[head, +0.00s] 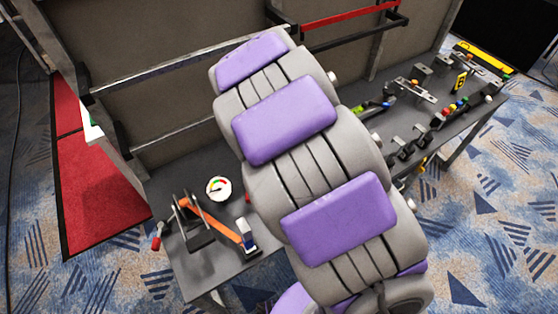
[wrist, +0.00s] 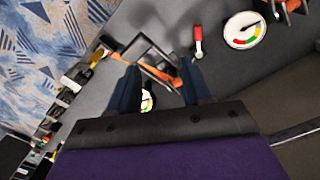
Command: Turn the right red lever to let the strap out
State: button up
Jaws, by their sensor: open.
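The right red lever (wrist: 198,38) shows in the wrist view as a short red handle with a pale end. In the head view only a sliver of red (head: 247,198) shows beside my arm. My gripper (wrist: 158,65) is open, its two dark blue fingers apart over a black frame (wrist: 148,48) with an orange strap (wrist: 160,76). The lever stands just beyond the tip of the right finger, outside the jaws; I cannot tell whether they touch. The gripper is hidden behind my arm in the head view. A left red lever (head: 156,243) stands at the table's left edge.
A left gauge (head: 218,187) and an orange strap (head: 215,222) are on the grey table's left part. Another gauge (wrist: 147,101) lies between my fingers in the wrist view. Valves and switches (head: 415,90) crowd the right part. A metal rail (head: 190,63) runs behind.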

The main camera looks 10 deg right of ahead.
jog(key=shift+s+d+r, duration=0.45)
jog(key=shift+s+r, duration=0.1)
jog(key=shift+s, duration=0.1)
jog(key=shift+s+d+r, duration=0.4)
jog(key=shift+s+r, duration=0.15)
jog(key=shift+s, duration=0.1)
jog(key=s+d+r, duration=0.1)
jog(key=s+r, duration=0.1)
jog(key=s, duration=0.6)
jog(key=s+d+r+n+g, duration=0.1)
jog(key=s+d+r, duration=0.1)
jog(key=s, duration=0.7)
jog(key=s+d+r+n, duration=0.1)
jog(key=s+r, duration=0.1)
jog(key=s, duration=0.7)
jog(key=shift+d+r+g+y, duration=0.3)
jog(key=shift+d+r, duration=0.1)
jog(key=shift+w, duration=0.1)
